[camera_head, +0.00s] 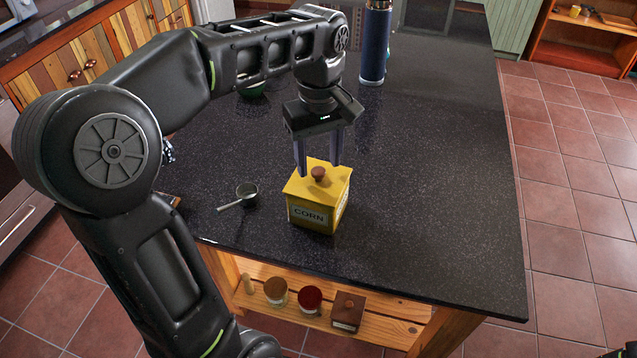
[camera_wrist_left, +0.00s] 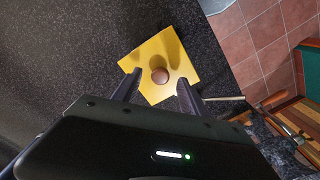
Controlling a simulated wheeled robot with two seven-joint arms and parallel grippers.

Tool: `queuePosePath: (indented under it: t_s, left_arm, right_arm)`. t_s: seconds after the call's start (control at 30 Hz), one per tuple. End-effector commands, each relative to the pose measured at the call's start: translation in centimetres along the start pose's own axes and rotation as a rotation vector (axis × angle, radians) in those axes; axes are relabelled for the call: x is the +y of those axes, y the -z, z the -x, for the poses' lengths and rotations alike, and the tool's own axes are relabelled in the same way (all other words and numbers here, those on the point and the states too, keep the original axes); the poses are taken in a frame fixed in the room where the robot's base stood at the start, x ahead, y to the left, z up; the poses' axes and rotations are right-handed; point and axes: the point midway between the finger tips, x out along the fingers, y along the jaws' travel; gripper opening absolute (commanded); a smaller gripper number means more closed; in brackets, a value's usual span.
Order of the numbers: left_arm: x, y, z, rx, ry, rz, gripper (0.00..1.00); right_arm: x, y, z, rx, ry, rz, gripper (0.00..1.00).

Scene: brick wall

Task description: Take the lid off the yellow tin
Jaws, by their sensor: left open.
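The yellow tin (camera_head: 312,214), marked CORN, stands upright on the dark counter. Its yellow lid (camera_head: 325,184) is on top, with a round brown knob (camera_head: 318,173) in the middle. My left gripper (camera_head: 319,170) points down over the lid, its fingers apart near the knob. In the left wrist view the lid (camera_wrist_left: 155,93) shows with the knob (camera_wrist_left: 160,75) beyond and between the open fingertips (camera_wrist_left: 158,77). I cannot tell whether the fingertips touch the lid.
Jars (camera_head: 309,297) sit on a wooden shelf below. The counter right of the tin is clear.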

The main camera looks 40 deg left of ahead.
Motion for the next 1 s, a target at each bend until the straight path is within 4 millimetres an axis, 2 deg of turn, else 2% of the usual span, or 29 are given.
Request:
queuePosePath:
  t_s: [0.2,0.77,1.0]
  left_arm:
    - [-0.1,0.0,-1.7,0.001,0.0,0.001,0.51]
    - [0.0,0.0,-1.7,0.001,-0.001,0.001,0.51]
    - [0.0,0.0,-1.7,0.001,-0.001,0.001,0.31]
  right_arm:
    - [-0.1,-0.1,0.4,-0.001,-0.001,0.0,0.36]
    - [-0.1,-0.1,0.4,-0.001,-0.001,0.0,0.36]
    - [-0.1,-0.1,0.4,-0.001,-0.001,-0.001,0.36]
